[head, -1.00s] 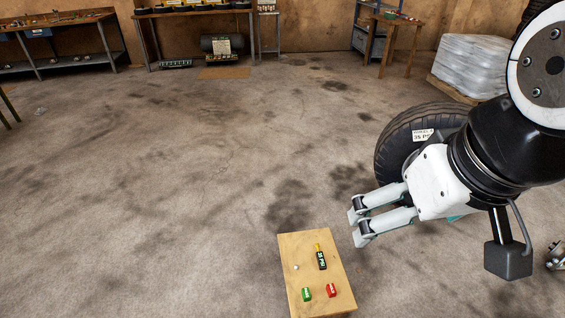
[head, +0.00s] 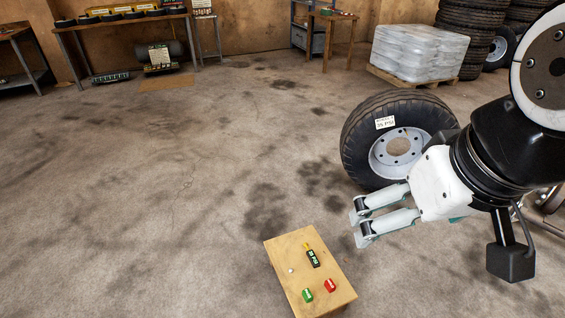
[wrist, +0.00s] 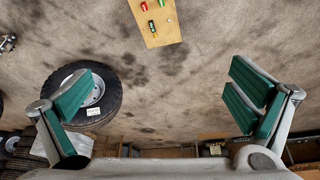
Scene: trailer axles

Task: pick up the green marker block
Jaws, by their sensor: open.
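The green marker block (head: 307,296) lies on a small wooden board or box top (head: 283,259), near its front edge. A red block (head: 330,285) lies just right of it. A dark gauge-like item with a yellow end and a 35 PSI label (head: 312,257) lies further back. In the wrist view the green block (wrist: 144,6) shows at the top edge, on the wooden top (wrist: 173,33). My gripper (head: 357,226) is open and empty, above and to the right of the board, apart from the blocks. In the wrist view its fingers (wrist: 160,103) are wide apart.
A wheel with a PSI label (head: 362,142) stands behind my gripper. A wrapped pallet (head: 415,52), stacked tires (head: 468,38) and workbenches (head: 130,22) line the back. The floor left of the board is clear.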

